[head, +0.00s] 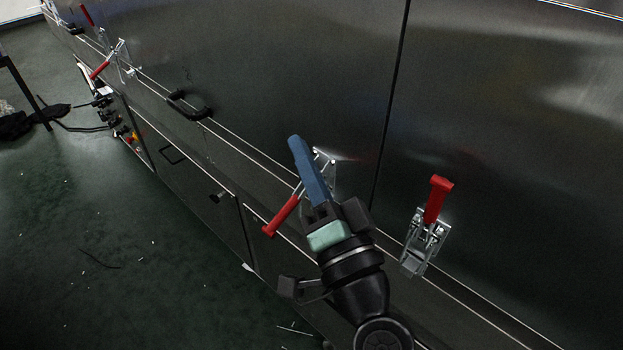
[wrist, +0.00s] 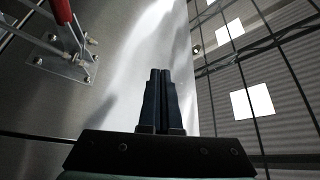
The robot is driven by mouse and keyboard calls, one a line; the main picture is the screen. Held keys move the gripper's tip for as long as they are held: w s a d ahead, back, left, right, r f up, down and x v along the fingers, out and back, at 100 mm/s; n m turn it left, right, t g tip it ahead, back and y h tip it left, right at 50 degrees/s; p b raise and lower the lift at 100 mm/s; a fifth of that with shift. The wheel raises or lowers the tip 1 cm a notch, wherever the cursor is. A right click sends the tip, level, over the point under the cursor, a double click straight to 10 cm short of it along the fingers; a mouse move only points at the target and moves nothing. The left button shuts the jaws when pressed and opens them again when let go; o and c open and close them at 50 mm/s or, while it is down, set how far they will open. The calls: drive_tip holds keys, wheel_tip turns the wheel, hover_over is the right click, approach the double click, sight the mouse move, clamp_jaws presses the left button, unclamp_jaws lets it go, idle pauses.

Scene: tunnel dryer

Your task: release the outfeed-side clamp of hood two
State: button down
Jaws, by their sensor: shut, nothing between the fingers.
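My gripper (head: 294,142), with blue fingers, is shut and empty in front of the steel hood left of the dark vertical seam. A toggle clamp lies partly behind it. That clamp's red handle (head: 280,216) slants down and left, away from the hood face. In the wrist view, my closed fingers (wrist: 160,75) point along the hood, apart from a clamp's red handle (wrist: 62,10) and silver bracket (wrist: 70,66) at upper left. Right of the seam, another clamp (head: 426,235) has its red handle upright. I cannot tell from markings which hood is two.
A black handle (head: 188,106) sticks out from the hood left of my gripper. Farther left are a clamp with its red handle down (head: 100,70) and one with its handle up (head: 86,14). Valves (head: 122,125) line the lower side. The green floor (head: 110,240) at left is mostly open.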

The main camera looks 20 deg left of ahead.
sight(282, 219)
drive_tip(key=s+f+n+g+y+b, duration=0.1)
drive_tip(key=n+b, duration=0.3)
drive_tip(key=b, duration=0.4)
drive_tip(key=s+a+f+n+g+y+b, duration=0.1)
drive_tip(key=f+n+g+y+b, duration=0.2)
drive_tip(key=b, duration=0.6)
drive_tip(key=s+f+n+g+y+b, duration=0.1)
drive_tip(key=s+f+n+y+b, duration=0.1)
drive_tip(key=n+b, duration=0.5)
drive_tip(key=shift+a+f+g+y+b, duration=0.2)
drive_tip(key=shift+f+g+y+b, duration=0.35)
drive_tip(key=shift+b, duration=0.7)
drive_tip(key=shift+s+f+n+b, duration=0.1)
drive_tip(key=shift+f+n+b, duration=0.25)
drive_tip(key=shift+b, duration=0.3)
drive_tip(key=shift+w+d+f+b, duration=0.1)
drive_tip(key=shift+w+f+b, duration=0.05)
drive_tip(key=shift+f+b, duration=1.1)
drive_tip(key=shift+w+f+b, duration=0.15)
drive_tip(key=shift+f+b, duration=0.65)
drive_tip(key=shift+b, duration=0.75)
drive_tip(key=shift+f, duration=0.15)
